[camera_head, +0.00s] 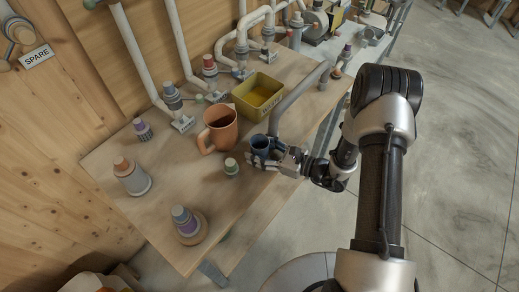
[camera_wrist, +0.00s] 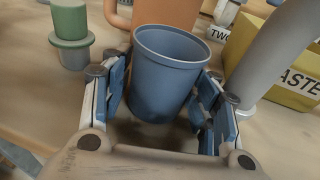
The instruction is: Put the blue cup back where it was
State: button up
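The blue cup (camera_head: 260,146) is near the front edge of the wooden bench, at my gripper (camera_head: 275,160). In the wrist view the cup (camera_wrist: 168,75) looks upright and empty, between the two blue-padded fingers of my gripper (camera_wrist: 165,95). The pads lie close along both sides of the cup; I cannot tell whether both press on it. Its base is partly hidden, and I cannot tell whether it rests on the bench.
An orange mug (camera_head: 220,127) stands just behind the cup. A green-topped piece (camera_head: 231,167) is at its left. A yellow bin (camera_head: 258,97) and a grey slanted pipe (camera_head: 297,96) are at the back and right. Bare bench (camera_head: 190,180) lies to the left.

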jog(key=shift+r, duration=0.25)
jog(key=p+v, duration=0.3)
jog(key=v, duration=0.9)
jog(key=s+a+r+n+g+h, duration=0.25)
jog(key=s+r+n+g, duration=0.35)
jog(key=r, duration=0.3)
jog(key=s+a+r+n+g+h, duration=0.25)
jog(key=s+r+n, duration=0.25)
jog(key=r+n, duration=0.3)
jog(key=s+d+r+n+t+h, duration=0.6)
jog(key=s+d+r+n+h, duration=0.3)
jog(key=r, duration=0.1)
jog(key=shift+r, duration=0.3)
jog(key=shift+s, duration=0.15)
